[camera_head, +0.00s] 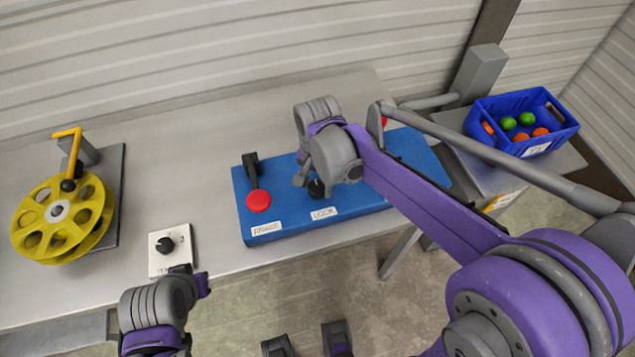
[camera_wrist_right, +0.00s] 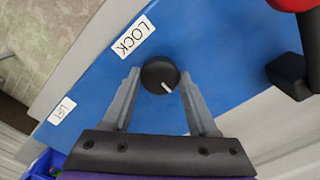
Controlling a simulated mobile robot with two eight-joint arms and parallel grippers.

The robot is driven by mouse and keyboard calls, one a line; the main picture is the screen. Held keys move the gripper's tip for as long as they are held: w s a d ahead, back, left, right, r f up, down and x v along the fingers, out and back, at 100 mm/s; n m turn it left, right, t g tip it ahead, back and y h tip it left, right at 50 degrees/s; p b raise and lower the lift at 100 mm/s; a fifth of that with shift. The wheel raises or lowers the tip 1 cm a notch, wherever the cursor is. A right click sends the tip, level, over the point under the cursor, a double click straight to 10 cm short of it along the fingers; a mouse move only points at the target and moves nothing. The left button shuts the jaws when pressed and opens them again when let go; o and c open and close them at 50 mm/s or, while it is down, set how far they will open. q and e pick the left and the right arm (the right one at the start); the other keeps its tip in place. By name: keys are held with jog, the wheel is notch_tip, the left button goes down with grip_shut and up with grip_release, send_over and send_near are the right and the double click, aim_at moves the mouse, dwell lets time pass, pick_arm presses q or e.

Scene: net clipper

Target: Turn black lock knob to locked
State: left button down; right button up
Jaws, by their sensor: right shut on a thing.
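The black lock knob (camera_wrist_right: 159,74) is a round dial on the blue panel (camera_head: 284,228), beside the "LOCK" label (camera_head: 324,213). In the wrist view, its white pointer line points down and right, away from the label (camera_wrist_right: 133,36). The knob also shows partly in the head view (camera_head: 316,190), below my right gripper (camera_head: 308,182). My right gripper (camera_wrist_right: 158,84) is shut on the knob, one finger on each side.
A red-ended black lever (camera_head: 258,200) stands left of the knob on the panel. A small white dial box (camera_head: 171,249) and a yellow reel (camera_head: 62,218) are farther left on the grey table (camera_head: 190,130). A blue crate (camera_head: 520,112) with several balls is at the right.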

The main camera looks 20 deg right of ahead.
aim_at(318, 187)
jog(key=o, duration=1.4)
notch_tip(318, 187, up, 11)
jog(key=shift+f+p, duration=0.1)
jog(key=shift+p, duration=0.35)
jog(key=s+d+f+n+t, duration=0.1)
jog(key=s+d+f+n, duration=0.1)
jog(key=s+n, duration=0.1)
jog(key=s+d+f+n+t+p, duration=0.1)
jog(key=s+d+f+n+t, duration=0.1)
jog(key=s, duration=0.4)
jog(key=s+d+f+n+t+p, duration=0.1)
jog(key=s+d+f+n+t, duration=0.1)
jog(key=s, duration=0.3)
jog(key=shift+s+d+f+n, duration=0.1)
jog(key=shift+d+f+n, duration=0.05)
jog(key=shift+f+n, duration=0.3)
jog(key=shift+s+d+f+n, duration=0.1)
jog(key=shift+d+f+n, duration=0.05)
jog(key=shift+f+n, duration=0.3)
